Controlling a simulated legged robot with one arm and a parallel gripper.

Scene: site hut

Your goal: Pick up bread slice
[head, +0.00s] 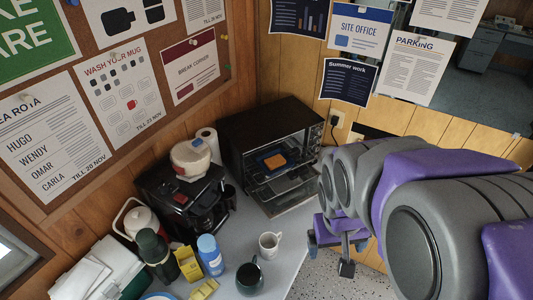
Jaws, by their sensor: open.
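What looks like the bread slice, a small orange-brown piece (274,161), lies inside the black toaster oven (262,122) on something blue. The oven stands at the back of the counter, and its front appears open, with a rack or lowered glass door below the slice. My gripper (336,241), purple with blue-grey tips, is open at the end of my arm. It is in front of and to the right of the oven, lower in the picture than the slice, and apart from it. My arm partly hides the gripper.
A black coffee maker (182,190) stands left of the oven, with a paper roll (208,145) behind. A white mug (269,244), dark mug (249,277), blue bottle (210,254) and green flask (156,255) stand on the grey counter (232,229). Some counter before the oven is clear.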

